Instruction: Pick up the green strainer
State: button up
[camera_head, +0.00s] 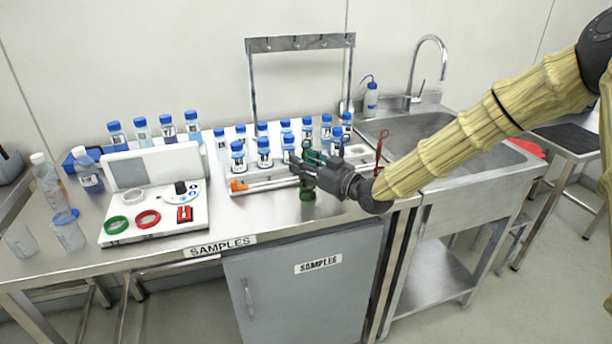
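My gripper (302,168) is over the steel bench, in front of the sample bottles, pointing left. A dark green object (307,191), probably the green strainer, shows just below the fingers, close to the bench top. More green (316,156) shows just behind and above the fingers; I cannot tell whether both belong to one thing. The gripper and wrist hide much of it. The view is too small to show whether the fingers are closed on it or only around it.
Blue-capped bottles (264,153) stand close behind my gripper, some on a tray with an orange-tipped tool (239,186). A white device (152,214) with green and red rings is at left. A metal frame (252,82) rises behind. A sink (412,128) and red utensil (381,146) are right.

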grip_shut()
dwell(0.3)
